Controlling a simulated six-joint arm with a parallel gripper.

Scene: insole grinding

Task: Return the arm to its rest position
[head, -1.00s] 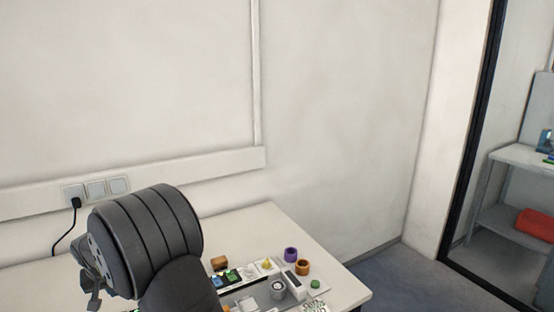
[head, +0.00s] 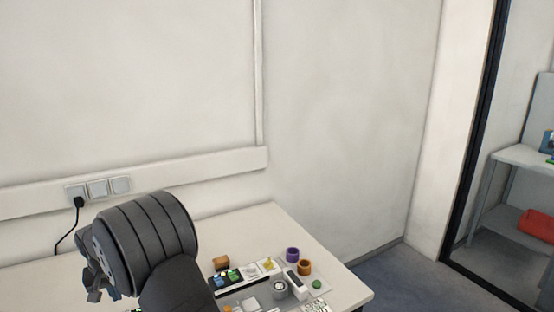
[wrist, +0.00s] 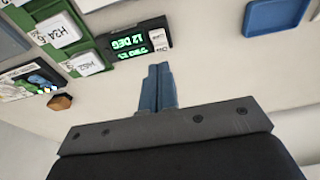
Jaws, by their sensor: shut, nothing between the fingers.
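My gripper (wrist: 160,72) shows in the wrist view with its two blue fingers pressed together and nothing between them. It is above the pale table, just below a dark display (wrist: 140,40) with green digits reading "12 DEG". In the head view my dark arm fills the lower left over the table (head: 250,222). The fingertips are not clearly visible there.
In the wrist view, green holders with white labels (wrist: 62,32) are at upper left and a blue tray (wrist: 275,18) at upper right. In the head view, small items, a purple ring (head: 292,254) and an orange ring (head: 305,268) sit on the table. A wall (head: 340,120) stands behind.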

